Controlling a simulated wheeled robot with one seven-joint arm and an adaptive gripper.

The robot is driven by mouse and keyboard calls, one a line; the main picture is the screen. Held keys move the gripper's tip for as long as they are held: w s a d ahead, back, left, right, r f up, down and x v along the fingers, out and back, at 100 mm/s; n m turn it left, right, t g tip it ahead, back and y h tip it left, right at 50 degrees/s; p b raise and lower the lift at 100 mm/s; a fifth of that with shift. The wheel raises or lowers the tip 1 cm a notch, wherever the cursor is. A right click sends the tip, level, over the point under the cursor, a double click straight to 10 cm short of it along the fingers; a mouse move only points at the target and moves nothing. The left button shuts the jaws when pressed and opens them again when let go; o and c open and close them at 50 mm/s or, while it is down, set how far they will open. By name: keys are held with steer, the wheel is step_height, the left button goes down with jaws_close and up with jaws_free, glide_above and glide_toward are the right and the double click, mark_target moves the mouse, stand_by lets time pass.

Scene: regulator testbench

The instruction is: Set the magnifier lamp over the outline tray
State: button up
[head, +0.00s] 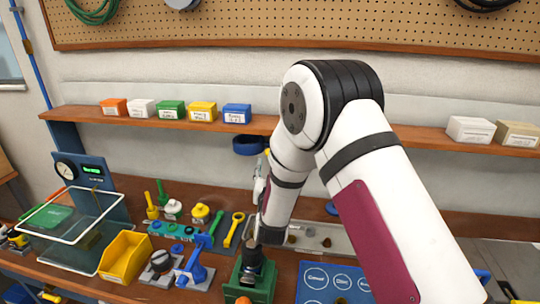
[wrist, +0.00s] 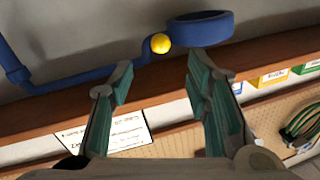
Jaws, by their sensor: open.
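The magnifier lamp shows as a dark blue ring head (head: 248,146) below the shelf in the head view. In the wrist view the ring (wrist: 203,29) is at top centre, with a yellow ball knob (wrist: 160,43) beside it and a blue arm running left. My gripper (wrist: 160,76) is open and empty; the knob lies beyond the fingertips, roughly in line with the gap. In the head view my gripper (head: 262,178) is partly hidden by my arm. A blue panel with white circle outlines (head: 314,291), possibly the outline tray, lies at front centre, partly behind my arm.
A shelf (head: 80,114) with small coloured boxes runs along the wall under a pegboard (head: 240,22). The bench holds a yellow bin (head: 125,254), a clear box frame (head: 75,225), blue and green fixtures, and a pale parts tray (head: 340,243) behind my arm.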

steer(key=w, duration=1)
jaws_close()
